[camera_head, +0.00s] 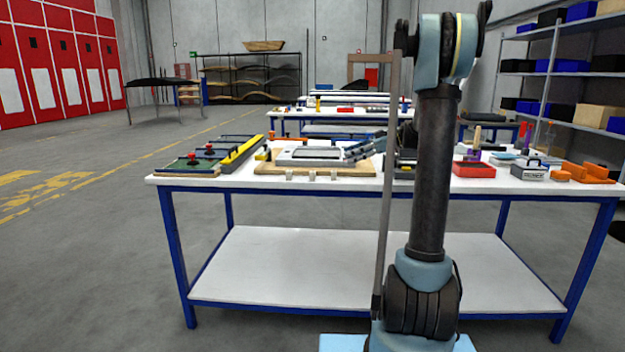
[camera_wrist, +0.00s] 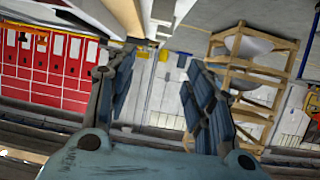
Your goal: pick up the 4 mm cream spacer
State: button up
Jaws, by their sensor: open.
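Several small cream blocks (camera_head: 311,175) stand in a row at the front edge of the white-topped workbench (camera_head: 230,184), in front of a wooden board. They may be spacers, but they are too small to tell which is 4 mm. My gripper (camera_wrist: 160,88) shows in the wrist view with its two dark ribbed fingers spread apart and nothing between them. It points away from the bench top, toward red lockers and a wooden rack. In the head view my arm rises in front of the bench and my gripper is out of frame.
A wooden board (camera_head: 268,169) carries a grey frame assembly. A green and yellow fixture (camera_head: 194,163) is at left. A red tray (camera_head: 474,170), a grey toolbox (camera_head: 530,170) and orange parts (camera_head: 585,173) are at right. My arm hides part of the bench.

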send_near(313, 171)
jog(key=a, duration=0.4)
jog(key=shift+w+f, duration=0.3)
jog(key=shift+w, duration=0.05)
jog(key=shift+f+x, duration=0.2)
jog(key=shift+x, duration=1.1)
jog(key=shift+f+x, duration=0.2)
jog(key=shift+x, duration=1.1)
jog(key=shift+s+d, duration=0.2)
jog(key=shift+s, duration=0.05)
jog(key=shift+c, duration=0.3)
jog(key=c, duration=1)
